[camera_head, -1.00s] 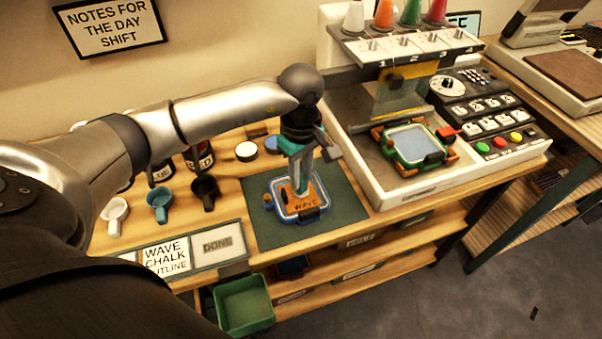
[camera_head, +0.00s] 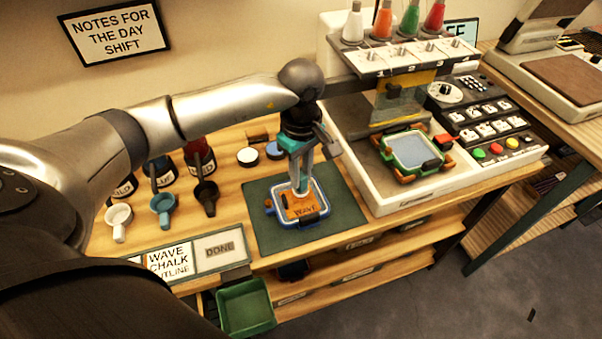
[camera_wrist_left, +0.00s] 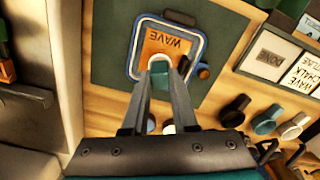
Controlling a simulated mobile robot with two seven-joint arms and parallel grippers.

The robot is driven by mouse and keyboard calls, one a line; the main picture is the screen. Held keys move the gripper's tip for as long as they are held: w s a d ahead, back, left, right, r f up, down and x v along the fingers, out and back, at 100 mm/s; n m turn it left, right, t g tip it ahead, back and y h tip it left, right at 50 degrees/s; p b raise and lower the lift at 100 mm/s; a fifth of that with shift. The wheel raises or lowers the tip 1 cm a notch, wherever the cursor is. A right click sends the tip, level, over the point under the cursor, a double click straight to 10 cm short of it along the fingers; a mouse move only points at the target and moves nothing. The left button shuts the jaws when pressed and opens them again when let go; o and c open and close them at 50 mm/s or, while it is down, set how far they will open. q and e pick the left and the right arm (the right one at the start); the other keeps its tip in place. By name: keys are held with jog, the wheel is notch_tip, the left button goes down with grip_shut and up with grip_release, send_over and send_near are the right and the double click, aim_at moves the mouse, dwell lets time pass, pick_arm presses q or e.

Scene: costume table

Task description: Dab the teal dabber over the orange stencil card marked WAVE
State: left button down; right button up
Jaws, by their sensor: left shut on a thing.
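The orange stencil card marked WAVE (camera_head: 301,207) lies in a blue-rimmed frame (camera_head: 325,205) with a black clip, on a dark green mat (camera_head: 262,232). It also shows in the wrist view (camera_wrist_left: 165,42). My left gripper (camera_head: 301,181) points down over the card's far part, its fingers shut on the dabber. In the wrist view the dabber (camera_wrist_left: 158,66) is a small pale and teal round end between the fingertips, overlapping the card's edge. Most of it is hidden by the fingers. I cannot tell whether it touches the card. My right gripper is not in view.
A white station (camera_head: 390,203) with a green-framed screen (camera_head: 412,150) and colored cones stands to the right. White, blue and black scoops (camera_head: 162,208) and jars stand left. A WAVE CHALK OUTLINE sign (camera_head: 168,260) lies in front, above a green bin (camera_head: 246,305).

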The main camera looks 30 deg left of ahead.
pick_arm(q)
jog(key=shift+r+p, duration=1.2)
jog(key=shift+r, duration=0.95)
